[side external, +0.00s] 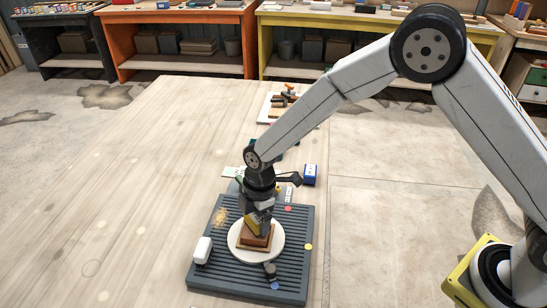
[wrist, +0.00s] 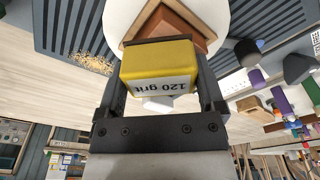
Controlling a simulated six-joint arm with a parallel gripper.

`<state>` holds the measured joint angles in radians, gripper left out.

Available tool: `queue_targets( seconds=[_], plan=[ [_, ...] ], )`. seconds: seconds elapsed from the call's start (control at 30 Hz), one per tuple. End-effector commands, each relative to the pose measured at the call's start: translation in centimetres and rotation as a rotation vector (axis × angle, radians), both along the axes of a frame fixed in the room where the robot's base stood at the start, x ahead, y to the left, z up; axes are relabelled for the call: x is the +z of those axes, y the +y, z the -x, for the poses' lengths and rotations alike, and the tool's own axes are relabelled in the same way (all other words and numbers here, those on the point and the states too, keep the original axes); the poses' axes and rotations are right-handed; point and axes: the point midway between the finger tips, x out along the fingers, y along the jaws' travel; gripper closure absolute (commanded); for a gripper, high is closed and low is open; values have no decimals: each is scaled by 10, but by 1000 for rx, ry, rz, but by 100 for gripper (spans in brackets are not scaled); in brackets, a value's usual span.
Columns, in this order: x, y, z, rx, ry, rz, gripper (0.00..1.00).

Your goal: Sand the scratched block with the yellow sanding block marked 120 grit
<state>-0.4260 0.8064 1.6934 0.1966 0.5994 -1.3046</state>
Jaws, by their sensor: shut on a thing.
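My gripper (side external: 258,212) is shut on the yellow sanding block (wrist: 158,62), whose label reads "120 grit" in the wrist view. In the side view the yellow block (side external: 253,223) is tilted and sits right at the top of the brown wooden block (side external: 257,241). I cannot tell whether they touch. The brown block also shows in the wrist view (wrist: 178,28), partly hidden behind the yellow block. It rests on a round white disc (side external: 236,252). Scratches on the brown block cannot be made out.
The disc sits on a grey ribbed mat (side external: 296,272). A white block (side external: 202,250) stands at the mat's left, a dark knob-like piece (side external: 270,271) at its front. Tan dust (side external: 220,217) lies on the mat. A blue box (side external: 310,174) stands behind. The table's left is clear.

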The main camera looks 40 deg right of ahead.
Motion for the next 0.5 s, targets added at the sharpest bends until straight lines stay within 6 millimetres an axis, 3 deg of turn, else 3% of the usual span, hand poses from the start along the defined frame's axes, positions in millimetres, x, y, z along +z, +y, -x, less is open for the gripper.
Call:
queue_targets(
  seconds=[0.23,0.5],
  plan=[
    [-1,-17,-16,-2,1,2,68],
    [-1,1,3,3,3,2,68]
  ],
)
